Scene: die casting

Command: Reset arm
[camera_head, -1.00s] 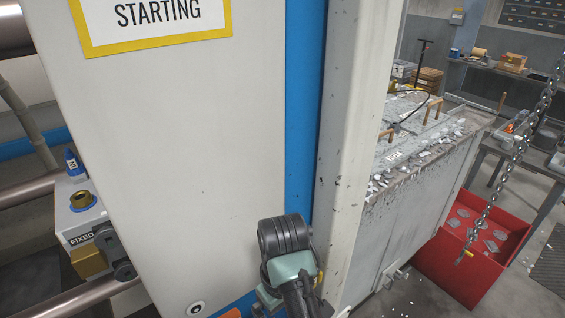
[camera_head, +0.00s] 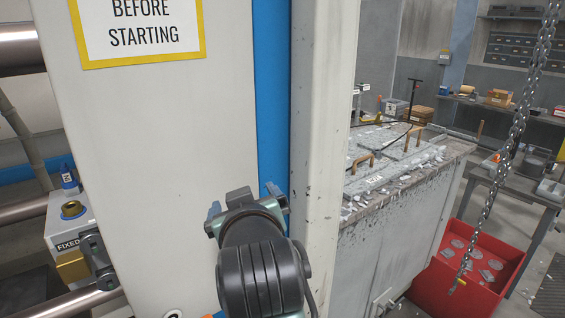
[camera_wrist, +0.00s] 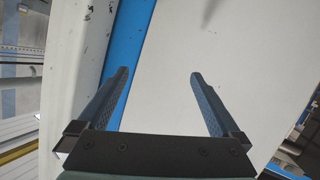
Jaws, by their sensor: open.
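My gripper (camera_head: 243,198) is in the head view at the lower middle, in front of the large white machine panel (camera_head: 150,190) with its blue strip (camera_head: 270,90). In the wrist view my gripper (camera_wrist: 160,78) shows two dark fingers spread wide apart with nothing between them. Behind the fingers are the white panel (camera_wrist: 200,35) and the blue strip (camera_wrist: 130,40). I cannot tell how far the fingertips are from the panel.
A pale post (camera_head: 325,120) stands right of the blue strip. A furnace-like block (camera_head: 390,250) with debris on top is beyond it. A red bin (camera_head: 430,290) holds several flat metal parts. A chain (camera_head: 515,130) hangs at the right.

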